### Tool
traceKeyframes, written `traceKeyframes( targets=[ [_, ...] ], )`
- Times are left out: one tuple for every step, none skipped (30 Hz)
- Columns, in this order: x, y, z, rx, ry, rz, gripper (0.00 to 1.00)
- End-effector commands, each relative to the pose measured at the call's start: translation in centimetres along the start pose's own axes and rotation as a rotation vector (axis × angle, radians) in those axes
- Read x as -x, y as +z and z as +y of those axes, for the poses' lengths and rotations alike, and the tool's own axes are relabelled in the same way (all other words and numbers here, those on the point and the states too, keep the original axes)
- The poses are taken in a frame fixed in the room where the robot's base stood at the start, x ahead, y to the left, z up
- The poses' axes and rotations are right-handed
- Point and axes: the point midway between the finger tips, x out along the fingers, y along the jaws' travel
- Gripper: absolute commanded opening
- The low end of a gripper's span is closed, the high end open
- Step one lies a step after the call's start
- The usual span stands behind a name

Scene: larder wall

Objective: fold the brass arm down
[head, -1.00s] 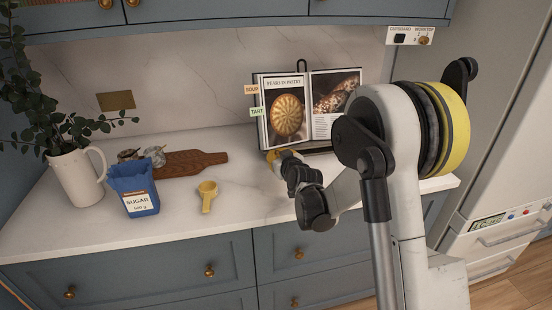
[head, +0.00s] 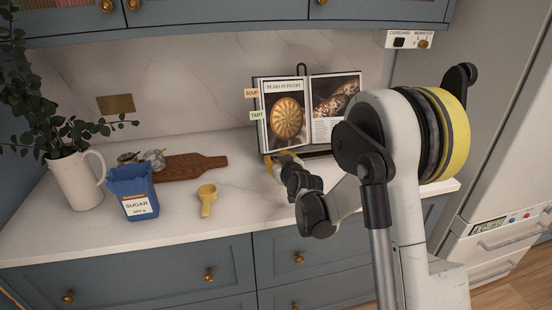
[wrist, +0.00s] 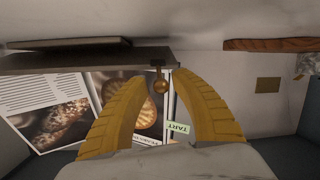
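The open cookbook (head: 287,115) leans on a dark stand at the back of the worktop; its pages also show, turned over, in the wrist view (wrist: 50,125). In the wrist view a small brass ball on a short dark stem (wrist: 160,84) sits at the edge of the stand's ledge (wrist: 70,60); this looks like the brass arm's end. My gripper (wrist: 161,80) has its two yellow fingers apart, one on each side of the ball, with gaps visible. In the head view my gripper (head: 273,160) is at the stand's lower left corner, and the brass ball is hidden there.
A blue sugar bag (head: 133,191), a yellow scoop (head: 207,197), a wooden board (head: 190,166) and a white jug with a plant (head: 76,180) stand to the left. Upper cupboards (head: 230,12) overhang the back.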

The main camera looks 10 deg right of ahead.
Motion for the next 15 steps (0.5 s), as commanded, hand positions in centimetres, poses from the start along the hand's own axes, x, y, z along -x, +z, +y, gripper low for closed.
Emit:
traceKeyframes(
  targets=[
    [0.5,0.0,0.0,0.000,0.000,0.000,0.30],
    [0.8,0.0,0.0,0.000,0.000,0.000,0.30],
    [1.4,0.0,0.0,0.000,0.001,0.000,0.30],
    [2.0,0.0,0.0,0.000,0.001,0.000,0.30],
    [2.6,0.0,0.0,-0.001,0.001,0.000,0.30],
    [3.5,0.0,0.0,-0.001,0.001,0.000,0.30],
    [4.2,0.0,0.0,-0.001,0.000,0.000,0.30],
    [4.9,0.0,0.0,-0.001,0.000,0.000,0.30],
    [5.9,0.0,0.0,-0.001,0.000,0.000,0.30],
    [6.6,0.0,0.0,-0.001,0.000,0.000,0.30],
    [7.2,0.0,0.0,-0.001,0.000,0.000,0.30],
    [8.1,0.0,0.0,-0.001,0.000,0.000,0.30],
    [8.6,0.0,0.0,0.000,0.000,0.000,0.30],
    [9.2,0.0,0.0,-0.001,0.000,0.000,0.30],
    [9.8,0.0,0.0,-0.001,0.000,0.000,0.30]
  ],
)
